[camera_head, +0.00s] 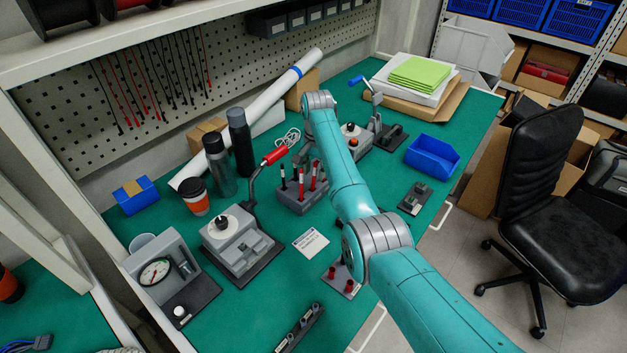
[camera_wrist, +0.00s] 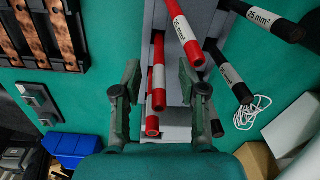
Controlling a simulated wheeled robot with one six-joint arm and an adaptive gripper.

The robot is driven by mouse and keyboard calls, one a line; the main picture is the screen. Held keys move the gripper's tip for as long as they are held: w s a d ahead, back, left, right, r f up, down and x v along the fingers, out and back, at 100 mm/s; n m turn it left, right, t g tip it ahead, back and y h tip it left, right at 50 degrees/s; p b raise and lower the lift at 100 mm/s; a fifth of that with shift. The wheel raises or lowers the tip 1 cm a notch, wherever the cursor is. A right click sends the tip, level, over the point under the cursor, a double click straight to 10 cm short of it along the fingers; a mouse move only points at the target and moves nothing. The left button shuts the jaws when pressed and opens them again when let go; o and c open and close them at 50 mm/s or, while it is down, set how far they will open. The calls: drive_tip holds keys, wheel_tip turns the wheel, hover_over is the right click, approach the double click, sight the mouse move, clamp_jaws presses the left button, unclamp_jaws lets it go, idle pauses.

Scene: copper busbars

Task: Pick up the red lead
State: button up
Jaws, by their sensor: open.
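A grey holder block (camera_head: 297,203) on the green bench holds several upright leads with red or black sleeves. A red lead (camera_head: 314,180) stands at its right side. In the wrist view, a red lead (camera_wrist: 158,57) with a white label shows between the fingers of my gripper (camera_wrist: 160,80), with clear space on both sides. Another red lead (camera_wrist: 180,22), labelled 25 mm², leans just above and to the right. Black leads (camera_wrist: 241,92) stand farther right. My gripper is open and empty around the red lead, not visibly touching it. In the head view my arm partly hides the gripper.
Copper busbars (camera_wrist: 40,35) lie at upper left in the wrist view. A blue bin (camera_head: 432,158) stands right of my arm. Dark bottles (camera_head: 240,143), a cup (camera_head: 195,197) and a grey press (camera_head: 238,250) stand left of the holder. A white cable (camera_wrist: 252,112) lies nearby.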

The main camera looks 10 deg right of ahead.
drive_tip(key=shift+f, duration=1.35)
clamp_jaws()
